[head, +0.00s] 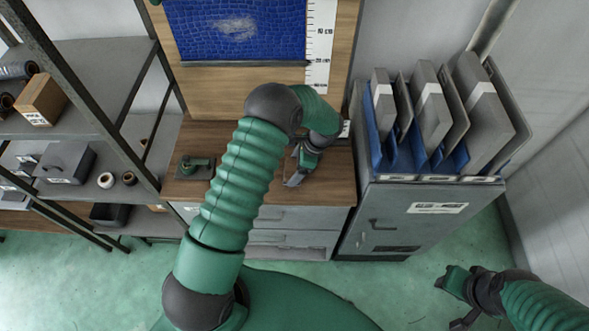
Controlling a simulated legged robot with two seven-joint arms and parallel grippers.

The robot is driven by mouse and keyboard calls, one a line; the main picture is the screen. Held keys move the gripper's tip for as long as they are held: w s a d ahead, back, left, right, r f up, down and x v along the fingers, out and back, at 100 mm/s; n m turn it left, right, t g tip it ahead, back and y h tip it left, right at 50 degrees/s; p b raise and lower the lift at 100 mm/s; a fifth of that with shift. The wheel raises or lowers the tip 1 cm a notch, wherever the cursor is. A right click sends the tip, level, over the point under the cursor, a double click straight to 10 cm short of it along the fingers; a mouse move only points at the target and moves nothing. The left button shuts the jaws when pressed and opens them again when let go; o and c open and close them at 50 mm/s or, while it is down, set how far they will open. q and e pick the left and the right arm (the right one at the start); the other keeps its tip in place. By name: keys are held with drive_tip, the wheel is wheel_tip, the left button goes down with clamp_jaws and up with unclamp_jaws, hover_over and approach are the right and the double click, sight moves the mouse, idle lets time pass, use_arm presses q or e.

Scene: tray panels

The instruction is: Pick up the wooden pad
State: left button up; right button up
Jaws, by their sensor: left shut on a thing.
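My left gripper (297,168) reaches down over the right part of the wooden cabinet top (330,190). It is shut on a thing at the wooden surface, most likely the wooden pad. The pad's outline is hard to tell from the wood around it and is partly hidden by the jaws. I cannot tell whether it is clear of the surface. My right gripper (455,298) is at the lower right above the green floor, away from the cabinet. Its fingers look spread and empty.
A dark holder with a green tool (194,166) lies on the cabinet top's left part. A grey cabinet (400,215) with upright panels stands right. A shelf rack (110,105) with boxes and rolls stands left. A blue panel (235,35) hangs behind. Open floor lies in front.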

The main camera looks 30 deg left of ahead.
use_arm(q)
wheel_tip(320, 180, up, 2)
drive_tip(key=shift+r+b, duration=0.1)
drive_tip(key=shift+b, duration=0.35)
drive_tip(key=shift+s+d+r, duration=0.2)
drive_tip(key=shift+s+d, duration=0.15)
drive_tip(key=shift+s, duration=0.15)
drive_tip(key=s+d+r+b, duration=0.1)
drive_tip(key=s+d+b, duration=0.2)
drive_tip(key=s+d, duration=0.6)
drive_tip(key=s, duration=0.2)
drive_tip(key=shift+s+r+b, duration=0.35)
drive_tip(key=shift+b, duration=0.05)
